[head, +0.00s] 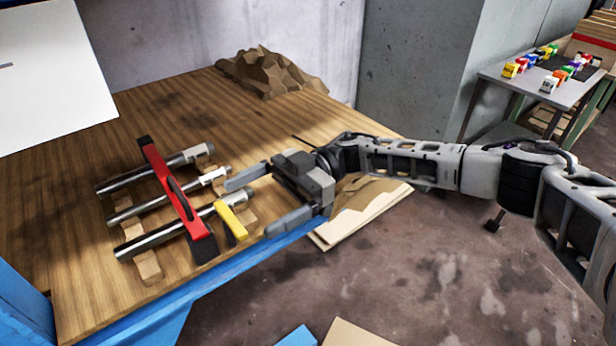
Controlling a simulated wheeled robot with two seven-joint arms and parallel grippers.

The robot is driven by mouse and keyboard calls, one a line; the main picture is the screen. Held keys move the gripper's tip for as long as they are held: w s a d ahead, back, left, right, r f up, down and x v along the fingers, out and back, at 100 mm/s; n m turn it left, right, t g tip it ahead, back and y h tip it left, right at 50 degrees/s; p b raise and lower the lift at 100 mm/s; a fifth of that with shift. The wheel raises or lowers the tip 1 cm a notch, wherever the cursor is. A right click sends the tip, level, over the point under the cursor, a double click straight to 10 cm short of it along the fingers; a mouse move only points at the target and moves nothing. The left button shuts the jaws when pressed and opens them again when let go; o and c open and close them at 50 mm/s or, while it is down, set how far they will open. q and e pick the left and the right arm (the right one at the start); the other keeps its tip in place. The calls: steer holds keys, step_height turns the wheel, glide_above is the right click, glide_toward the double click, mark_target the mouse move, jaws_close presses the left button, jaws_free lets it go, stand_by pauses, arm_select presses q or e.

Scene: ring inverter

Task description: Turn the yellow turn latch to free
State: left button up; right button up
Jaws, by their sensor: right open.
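The yellow turn latch (231,220) is a small yellow bar at the right end of the nearest metal rod (165,236), beside a red bar (172,187) with black ends that lies across several parallel rods. My right gripper (245,205) reaches in from the right, its two grey fingers spread and pointing left towards the latch. The fingers are empty, and the latch appears just beyond the fingertips, apart from them. I cannot tell exactly how the latch is seated on the rod. My left gripper is not in view.
The rods rest on wooden blocks (151,265) on a wooden table (85,290) with a blue front edge. A crumpled brown heap (268,72) lies at the back. Cardboard (362,212) lies beyond the table's right edge. A side table (540,75) with colourful small items stands far right.

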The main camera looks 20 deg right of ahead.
arm_select(q)
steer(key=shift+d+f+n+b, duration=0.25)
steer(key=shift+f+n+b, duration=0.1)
steer(key=shift+b, duration=0.8)
arm_select(e)
steer(key=v, duration=1)
steer(key=shift+d, duration=0.25)
steer(key=shift+w, duration=0.1)
